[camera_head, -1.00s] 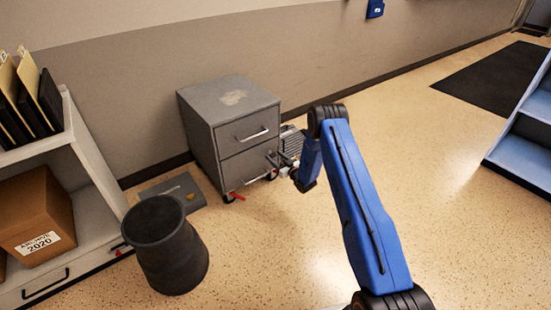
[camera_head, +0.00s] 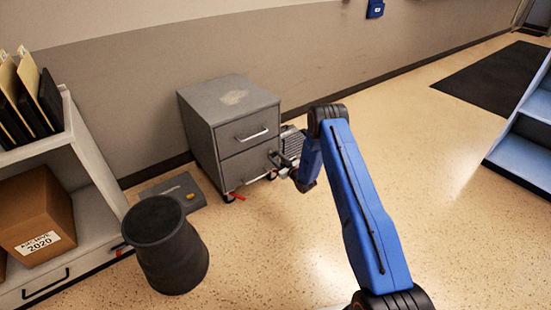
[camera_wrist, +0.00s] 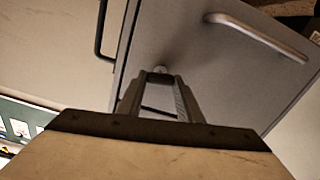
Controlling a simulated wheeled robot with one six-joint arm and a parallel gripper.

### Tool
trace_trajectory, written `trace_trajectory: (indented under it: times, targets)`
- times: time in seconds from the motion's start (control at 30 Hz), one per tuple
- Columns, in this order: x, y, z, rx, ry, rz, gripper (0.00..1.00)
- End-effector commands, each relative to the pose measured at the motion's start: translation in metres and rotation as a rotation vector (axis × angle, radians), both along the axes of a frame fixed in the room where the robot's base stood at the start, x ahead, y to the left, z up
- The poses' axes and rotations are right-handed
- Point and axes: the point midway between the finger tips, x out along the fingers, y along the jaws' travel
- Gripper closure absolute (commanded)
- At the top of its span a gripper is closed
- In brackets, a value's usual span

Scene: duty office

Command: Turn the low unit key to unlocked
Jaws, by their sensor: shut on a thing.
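The low unit (camera_head: 212,125) is a grey two-drawer cabinet on casters against the wall, with a pale worn patch on top. My gripper (camera_head: 274,156) is at the right side of its lower drawer front. In the wrist view, my gripper (camera_wrist: 160,82) has its fingertips close together on a small metal key (camera_wrist: 160,70) at the drawer face. The fingers hide most of the key, so its angle cannot be read. A drawer handle (camera_wrist: 258,36) shows at the upper right there.
A dark waste bin (camera_head: 168,250) stands in front of the cabinet to the left. A grey flat plate (camera_head: 172,193) lies on the floor beside the cabinet. A shelf with a cardboard box (camera_head: 38,215) is at left. Floor to the right is open.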

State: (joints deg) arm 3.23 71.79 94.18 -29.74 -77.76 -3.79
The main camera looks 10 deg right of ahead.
Motion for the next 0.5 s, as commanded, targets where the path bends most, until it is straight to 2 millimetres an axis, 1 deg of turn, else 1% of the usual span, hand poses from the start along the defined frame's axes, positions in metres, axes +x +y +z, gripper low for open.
trace_trajectory:
  times: [0.5]
  targets:
    - [-0.0011,0.0021,-0.0011,-0.434,-0.209,0.001,0.90]
